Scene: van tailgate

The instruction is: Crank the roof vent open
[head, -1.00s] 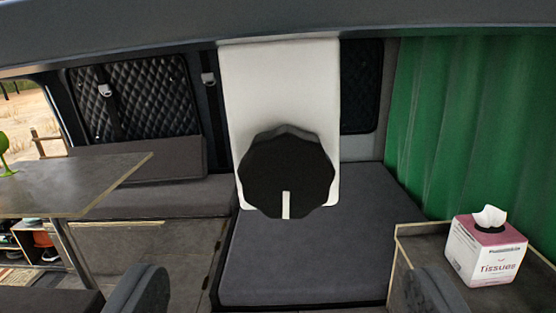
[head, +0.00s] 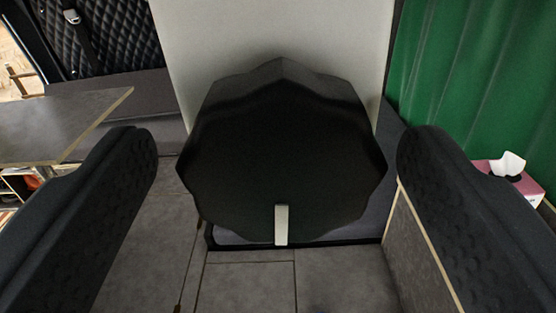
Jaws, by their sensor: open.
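The vent crank is a black, scalloped knob (head: 283,150) with a white pointer mark at its lower edge. It faces me in the middle of the head view, in front of a white panel (head: 270,35). The pointer mark points straight down. My gripper (head: 275,185) is open, with one dark padded finger on each side of the knob. There is a visible gap between each finger and the knob in the picture; I cannot tell how far the fingertips reach in depth. The vent itself is not in view.
A green curtain (head: 465,75) hangs at the right, with a tissue box (head: 520,185) on a cabinet below it. A grey table (head: 60,125) stands at the left. A dark cushioned bench (head: 110,90) lies behind it. The space around the knob is clear.

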